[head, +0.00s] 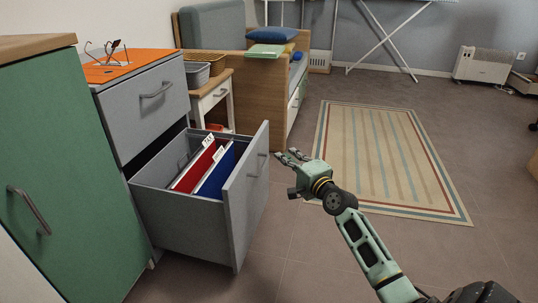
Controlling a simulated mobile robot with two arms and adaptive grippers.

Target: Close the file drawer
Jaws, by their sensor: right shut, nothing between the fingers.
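The grey file drawer (180,207) is the lower drawer of a grey cabinet (107,118) at the left. It is pulled far out and holds red (196,166) and blue (216,171) folders with white tabs. Its front panel (247,195) faces right and carries a handle (262,163). My right gripper (288,157) is just to the right of the panel, at about the height of the handle. Its fingers are shut with nothing between them. I cannot tell whether they touch the panel; a small gap seems to show. My left gripper is out of view.
The upper drawer (147,105) is shut. Glasses lie on the orange cabinet top (108,68). A green cabinet (62,165) stands at the near left. A small side table (213,92) and a wooden daybed (262,88) are behind. A striped rug (385,160) lies on open floor at the right.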

